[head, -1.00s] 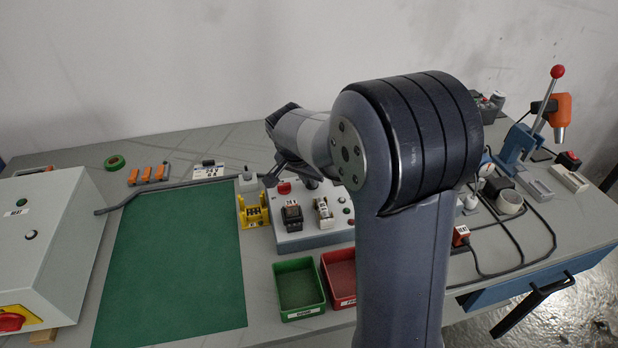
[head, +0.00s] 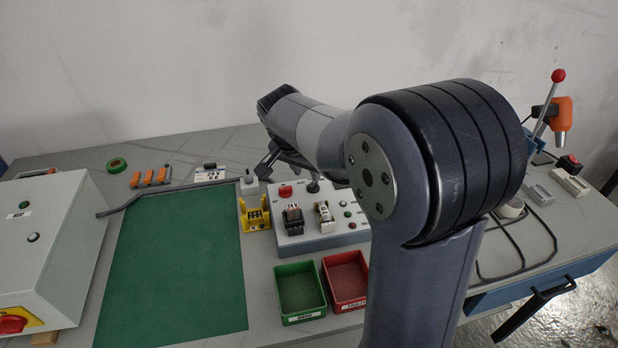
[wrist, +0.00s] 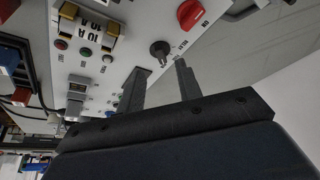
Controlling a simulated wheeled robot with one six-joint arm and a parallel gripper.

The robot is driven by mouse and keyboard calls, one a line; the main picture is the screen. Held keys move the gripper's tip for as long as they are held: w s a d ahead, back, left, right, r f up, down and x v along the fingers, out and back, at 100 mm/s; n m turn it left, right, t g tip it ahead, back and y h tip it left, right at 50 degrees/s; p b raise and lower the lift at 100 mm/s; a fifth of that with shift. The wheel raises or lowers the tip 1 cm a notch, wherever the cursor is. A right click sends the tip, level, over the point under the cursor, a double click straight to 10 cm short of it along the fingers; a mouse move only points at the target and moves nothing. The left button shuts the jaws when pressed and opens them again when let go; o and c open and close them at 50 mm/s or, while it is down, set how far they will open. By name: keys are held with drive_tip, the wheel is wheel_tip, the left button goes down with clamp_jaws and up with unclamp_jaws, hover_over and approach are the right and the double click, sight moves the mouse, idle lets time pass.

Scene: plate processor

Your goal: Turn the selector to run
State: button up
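The control box (head: 330,238) stands on the bench behind the red and green bins. On its panel, a black knob (wrist: 160,48), which looks like the selector, sits near a red button (wrist: 190,13). In the head view the black knob (head: 313,187) shows just right of the red button (head: 285,191). The lettering by the knob is too small to read surely. My gripper (wrist: 162,67) is open and empty, with its two fingertips apart and pointing toward the knob. The knob appears just beyond the tips; contact cannot be made out.
A yellow holder (head: 256,213) stands left of the box. A green bin (head: 299,310) and a red bin (head: 345,265) are in front. A green mat (head: 175,265) is clear. A grey cabinet (head: 50,235) with a red-and-yellow switch (head: 12,324) is at left.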

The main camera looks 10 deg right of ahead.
sight(311, 185)
drive_tip(key=v, duration=0.5)
drive_tip(key=shift+r, duration=0.1)
drive_tip(key=x, duration=1)
drive_tip(key=shift+w+d+f, duration=0.1)
drive_tip(key=shift+w+f, duration=0.05)
drive_tip(key=shift+f, duration=0.3)
drive_tip(key=shift+r+n, duration=0.1)
drive_tip(key=shift+n, duration=0.2)
